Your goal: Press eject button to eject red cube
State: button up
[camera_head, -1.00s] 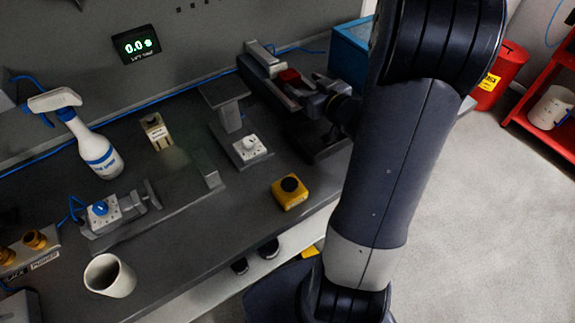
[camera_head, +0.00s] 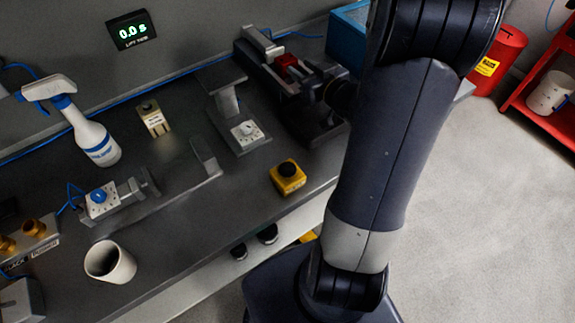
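A red cube (camera_head: 287,62) sits in a grey and dark fixture (camera_head: 258,50) at the back of the bench. A yellow box (camera_head: 288,178) with a black round button (camera_head: 288,168) stands near the bench's front edge. A small beige box (camera_head: 153,118) with a dark knob or button on top stands farther left; its label is too small to read. I cannot tell which is the eject button. My gripper (camera_head: 307,84) is by the fixture, close to the right of the cube. It is dark and partly hidden, so contact and finger opening are unclear.
A white dial box (camera_head: 246,132) and a grey raised stand (camera_head: 228,100) are left of the fixture. A spray bottle (camera_head: 95,142), a blue-knob box (camera_head: 101,201) and a white cup (camera_head: 124,266) stand at left. A wall display (camera_head: 132,30) reads 0.0 s. A blue bin (camera_head: 347,38) is behind my arm.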

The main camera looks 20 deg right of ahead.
grip_shut()
dwell(1.2)
